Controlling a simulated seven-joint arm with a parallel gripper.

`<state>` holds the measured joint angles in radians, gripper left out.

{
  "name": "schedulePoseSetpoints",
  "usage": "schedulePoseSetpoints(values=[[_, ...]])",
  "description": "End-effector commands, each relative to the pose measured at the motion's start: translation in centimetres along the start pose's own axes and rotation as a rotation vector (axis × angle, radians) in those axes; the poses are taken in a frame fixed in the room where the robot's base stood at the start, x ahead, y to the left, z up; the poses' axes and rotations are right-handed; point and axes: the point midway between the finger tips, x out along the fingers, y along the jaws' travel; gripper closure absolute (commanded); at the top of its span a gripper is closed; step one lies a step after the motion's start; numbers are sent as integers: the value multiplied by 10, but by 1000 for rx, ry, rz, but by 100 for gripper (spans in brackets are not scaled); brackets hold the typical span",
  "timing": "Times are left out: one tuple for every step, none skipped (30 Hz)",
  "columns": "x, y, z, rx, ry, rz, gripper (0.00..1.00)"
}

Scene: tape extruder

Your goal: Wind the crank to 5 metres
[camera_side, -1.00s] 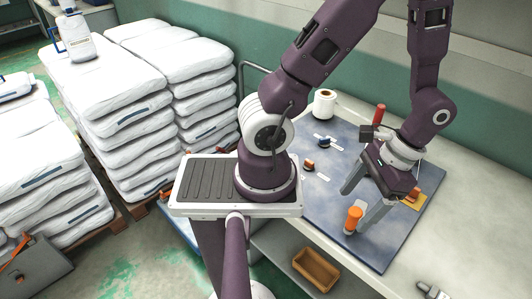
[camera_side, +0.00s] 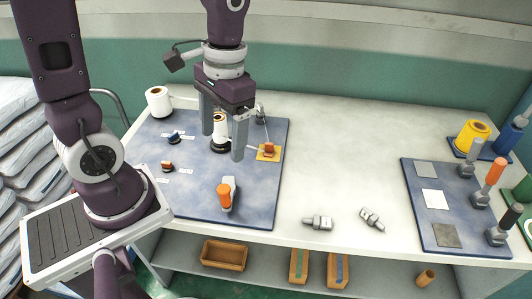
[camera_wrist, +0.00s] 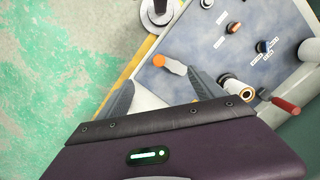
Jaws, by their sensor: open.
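The crank's orange handle (camera_side: 225,196) stands near the front of the blue mat, on a pale crank arm (camera_side: 230,182). The handle also shows in the wrist view (camera_wrist: 158,60), just beyond my fingertips. My gripper (camera_side: 222,145) is open and empty, fingers pointing down over the mat, behind the handle in the side view and apart from it. The fingers frame a white roll with an orange-brown core (camera_side: 219,130) on a dark base; the roll also shows in the wrist view (camera_wrist: 238,88). I see no readable metre count.
Blue knob (camera_side: 173,137) and reddish knob (camera_side: 168,166) sit by white labels at the mat's left. A white roll (camera_side: 158,101) stands behind; an orange pad (camera_side: 266,153) lies right. A red handle (camera_wrist: 285,105) shows in the wrist view. Loose grey parts (camera_side: 318,223) lie on the bench.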

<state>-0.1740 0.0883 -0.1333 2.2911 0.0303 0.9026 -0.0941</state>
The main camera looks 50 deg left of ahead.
Motion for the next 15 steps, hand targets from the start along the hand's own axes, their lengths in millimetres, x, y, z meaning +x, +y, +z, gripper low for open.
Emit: schedulePoseSetpoints(values=[[-21, 1, 10, 16, 105, -8, 23], [-32, 1, 16, 25, 165, -9, 23], [-45, 2, 25, 38, 243, -8, 23], [-53, 2, 33, 48, 298, -6, 23], [-61, 2, 40, 56, 352, -2, 23], [-69, 3, 49, 68, 418, 5, 23], [-74, 3, 55, 77, 462, 11, 23], [-78, 4, 61, 83, 501, 18, 23], [-82, 4, 67, 92, 544, 25, 23], [-84, 4, 71, 97, 571, 31, 23], [-86, 4, 74, 101, 593, 35, 23], [-87, 4, 77, 105, 613, 40, 23], [-88, 4, 78, 108, 622, 42, 23], [-88, 4, 79, 109, 629, 43, 23], [-88, 4, 80, 110, 632, 44, 23]])
